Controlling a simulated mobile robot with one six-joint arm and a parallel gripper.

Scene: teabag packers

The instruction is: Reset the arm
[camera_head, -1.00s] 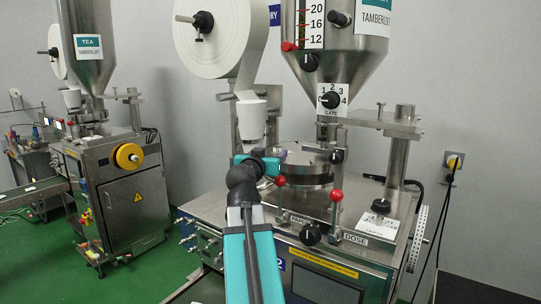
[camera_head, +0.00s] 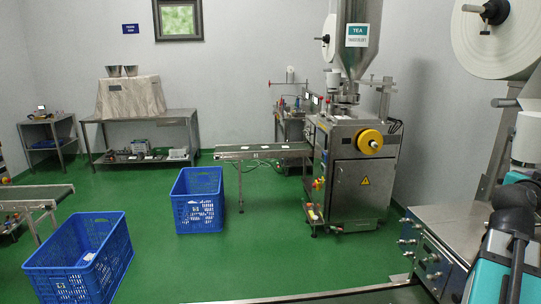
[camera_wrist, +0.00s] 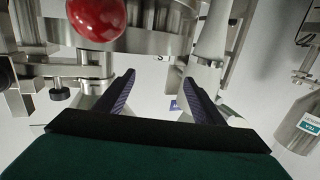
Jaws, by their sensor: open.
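My gripper (camera_wrist: 160,98) shows in the wrist view with its two dark ridged fingers spread apart and nothing between them. A red ball knob (camera_wrist: 97,18) of the machine is close in front, at the upper left. My teal and black arm (camera_head: 500,265) is at the right edge of the head view, beside the near teabag machine (camera_head: 450,225). The fingertips are out of the head view.
A second tea machine (camera_head: 355,170) stands at centre right with a conveyor (camera_head: 262,152). Blue crates (camera_head: 198,200) (camera_head: 80,258) stand on the green floor (camera_head: 240,262). Steel tables (camera_head: 140,119) line the back wall. A conveyor edge (camera_head: 320,296) runs along the front.

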